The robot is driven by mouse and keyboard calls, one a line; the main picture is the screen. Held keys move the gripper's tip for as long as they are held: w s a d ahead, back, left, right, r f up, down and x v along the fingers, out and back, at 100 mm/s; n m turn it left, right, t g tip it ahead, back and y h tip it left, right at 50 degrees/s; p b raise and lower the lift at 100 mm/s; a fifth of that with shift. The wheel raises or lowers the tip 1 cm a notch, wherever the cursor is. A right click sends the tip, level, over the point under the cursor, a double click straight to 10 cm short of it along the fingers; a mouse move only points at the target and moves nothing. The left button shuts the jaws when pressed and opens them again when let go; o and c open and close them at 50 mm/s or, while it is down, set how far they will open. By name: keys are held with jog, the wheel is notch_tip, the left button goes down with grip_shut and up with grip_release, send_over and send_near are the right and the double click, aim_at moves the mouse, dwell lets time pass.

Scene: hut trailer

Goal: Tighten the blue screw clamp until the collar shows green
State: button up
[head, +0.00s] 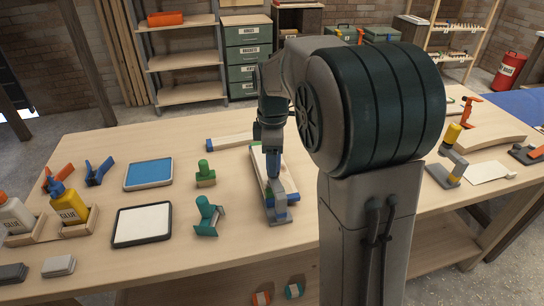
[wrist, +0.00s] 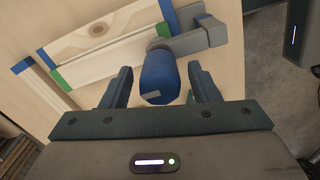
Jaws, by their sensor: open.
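The blue screw clamp has a blue cylindrical handle (wrist: 160,76) and a grey metal bar and jaw (wrist: 195,40) in the wrist view. My gripper (wrist: 159,82) is open, with one finger on each side of the handle; gaps show and I see no grip. A grey band shows at the handle's far end. I see no green on it, and cannot tell which part is the collar.
A green clamp (head: 208,215) and a green-handled block (head: 205,174) stand left of the blue clamp. Bare bench (head: 170,270) shows in front.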

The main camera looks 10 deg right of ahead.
jog(key=shift+c, duration=0.3)
jog(key=c, duration=0.9)
